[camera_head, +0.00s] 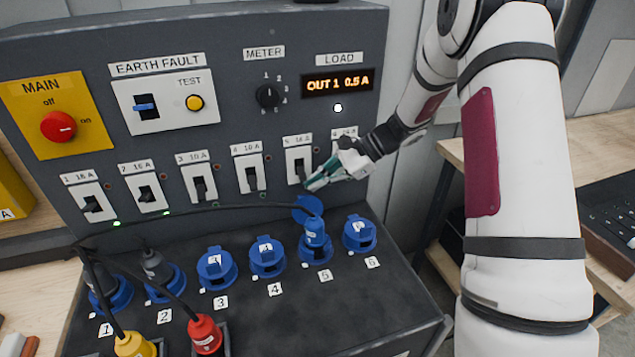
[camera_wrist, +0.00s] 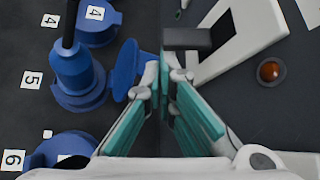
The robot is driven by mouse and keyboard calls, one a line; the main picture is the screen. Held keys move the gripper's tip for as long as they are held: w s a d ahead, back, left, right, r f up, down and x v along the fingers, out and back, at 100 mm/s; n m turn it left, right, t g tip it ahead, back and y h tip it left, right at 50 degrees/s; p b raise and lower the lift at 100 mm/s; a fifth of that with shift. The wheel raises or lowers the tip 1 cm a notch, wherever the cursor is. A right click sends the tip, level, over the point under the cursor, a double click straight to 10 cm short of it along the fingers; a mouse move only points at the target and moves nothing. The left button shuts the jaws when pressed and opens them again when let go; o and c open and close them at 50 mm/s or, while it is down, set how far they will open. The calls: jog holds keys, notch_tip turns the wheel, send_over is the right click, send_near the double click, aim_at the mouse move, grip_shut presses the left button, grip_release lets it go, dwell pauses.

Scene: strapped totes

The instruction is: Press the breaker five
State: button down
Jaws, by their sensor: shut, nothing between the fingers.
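Breaker five (camera_head: 299,152) is a white plate with a dark toggle, labelled "5", on the grey panel's lower row. My gripper (camera_head: 318,184) is shut, with its teal fingertips at the lower right of that plate. In the wrist view, my fingertips (camera_wrist: 168,62) are together just short of a dark toggle (camera_wrist: 190,40) on a white plate (camera_wrist: 238,38), which looks like breaker five. I cannot tell whether they touch the toggle. Breaker six (camera_head: 346,137) is partly hidden behind my gripper and wrist.
Breaker four (camera_head: 247,166) is to the left. Below, socket five (camera_head: 316,250) holds a blue plug with a black cable and its lid (camera_head: 307,206) stands raised near my fingers. The load display (camera_head: 338,83) reads "OUT 1 0.5 A". An orange lamp (camera_wrist: 270,71) is beside the plate.

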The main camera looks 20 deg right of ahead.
aim_at(306, 179)
jog(key=shift+r+g, duration=0.15)
jog(key=shift+g, duration=0.25)
jog(key=shift+s+r+m+g+b, duration=0.2)
jog(key=shift+r+m+b, duration=0.1)
jog(key=shift+r, duration=0.1)
jog(key=shift+s+r+m+g+b, duration=0.2)
jog(key=shift+r+m+b, duration=0.1)
jog(key=shift+r, duration=0.1)
jog(key=shift+w+r, duration=0.1)
jog(key=shift+r, duration=0.8)
jog(key=shift+d+r, duration=0.25)
jog(key=shift+r, duration=0.1)
jog(key=v, duration=1.1)
jog(key=shift+d+f, duration=0.2)
jog(key=shift+f, duration=0.05)
